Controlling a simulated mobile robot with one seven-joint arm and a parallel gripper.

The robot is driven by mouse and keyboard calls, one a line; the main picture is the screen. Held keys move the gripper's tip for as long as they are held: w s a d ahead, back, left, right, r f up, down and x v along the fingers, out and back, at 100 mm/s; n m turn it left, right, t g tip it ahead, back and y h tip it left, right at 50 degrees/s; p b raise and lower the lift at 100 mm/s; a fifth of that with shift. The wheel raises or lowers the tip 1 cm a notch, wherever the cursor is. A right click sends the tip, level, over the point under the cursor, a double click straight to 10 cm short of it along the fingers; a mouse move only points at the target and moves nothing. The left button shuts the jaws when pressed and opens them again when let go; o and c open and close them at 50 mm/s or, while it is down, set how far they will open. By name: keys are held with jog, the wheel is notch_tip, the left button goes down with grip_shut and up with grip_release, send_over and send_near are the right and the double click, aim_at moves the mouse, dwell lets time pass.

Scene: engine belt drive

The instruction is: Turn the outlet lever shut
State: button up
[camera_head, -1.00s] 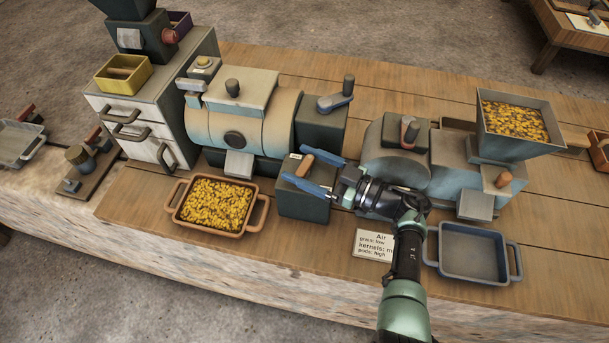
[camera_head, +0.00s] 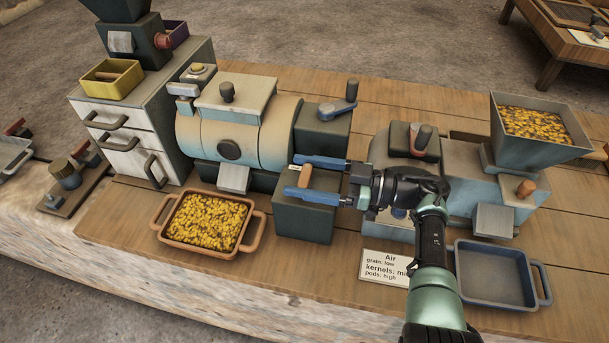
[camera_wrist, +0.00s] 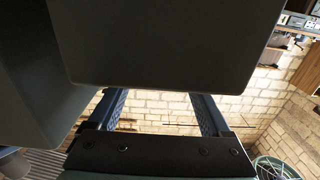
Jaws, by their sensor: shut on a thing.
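A dark green box (camera_head: 303,222) stands at the middle of the bench in the head view. In the wrist view my gripper (camera_wrist: 160,110) shows two dark fingers running up behind a large dark block that fills the upper part. The lever itself is hidden there.
A tray of yellow kernels (camera_head: 207,221) stands left of the box. An empty blue-grey tray (camera_head: 494,274) and an "Air" card (camera_head: 390,268) are to the right, near my arm. A drum machine (camera_head: 235,130) stands behind, and a hopper machine (camera_head: 533,135) at right.

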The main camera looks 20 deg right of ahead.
aim_at(305, 174)
jog(key=shift+d+r, duration=0.1)
jog(key=shift+r, duration=0.05)
jog(key=o, duration=1.2)
jog(key=shift+c, duration=0.2)
notch_tip(305, 174, up, 10)
jog(key=p, duration=0.3)
jog(key=shift+p, duration=0.4)
